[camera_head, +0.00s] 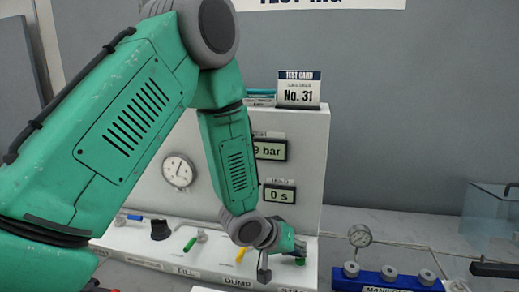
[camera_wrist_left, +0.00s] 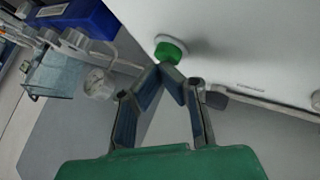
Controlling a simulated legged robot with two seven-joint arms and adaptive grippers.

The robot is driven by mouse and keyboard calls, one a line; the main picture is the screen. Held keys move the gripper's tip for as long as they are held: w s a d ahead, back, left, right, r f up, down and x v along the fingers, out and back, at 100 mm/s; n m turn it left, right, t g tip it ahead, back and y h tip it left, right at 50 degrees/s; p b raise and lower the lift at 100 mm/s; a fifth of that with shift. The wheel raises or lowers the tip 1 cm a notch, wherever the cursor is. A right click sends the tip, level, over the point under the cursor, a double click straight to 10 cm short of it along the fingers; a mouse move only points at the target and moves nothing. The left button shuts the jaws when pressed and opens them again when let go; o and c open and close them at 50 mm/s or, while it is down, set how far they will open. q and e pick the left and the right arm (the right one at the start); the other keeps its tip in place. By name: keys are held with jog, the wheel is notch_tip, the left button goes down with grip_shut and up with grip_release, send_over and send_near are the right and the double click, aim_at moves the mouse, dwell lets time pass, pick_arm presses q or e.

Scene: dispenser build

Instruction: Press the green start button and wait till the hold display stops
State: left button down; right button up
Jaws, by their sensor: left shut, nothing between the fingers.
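The green start button (camera_wrist_left: 171,52) sits on the pale front panel in the left wrist view. In the head view it shows as a small green patch (camera_head: 300,261) beside the gripper. My left gripper (camera_wrist_left: 166,72) is shut and empty, its fingertips right at the button's edge; I cannot tell whether they touch it. In the head view the gripper (camera_head: 285,262) hangs over the panel's lower front. The hold display (camera_head: 279,194) reads 0 s. My right gripper is not in view.
A pressure display (camera_head: 270,150) is partly hidden by my left arm and shows "9 bar". A round gauge (camera_head: 178,172), a black knob (camera_head: 160,229), and green and yellow (camera_head: 241,255) levers are on the rig. A blue manifold (camera_head: 388,279) stands to the right.

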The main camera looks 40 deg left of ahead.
pick_arm(q)
jog(key=shift+r, duration=0.15)
notch_tip(320, 180, up, 6)
jog(key=p, duration=0.6)
jog(key=shift+r, duration=0.1)
dwell(0.9)
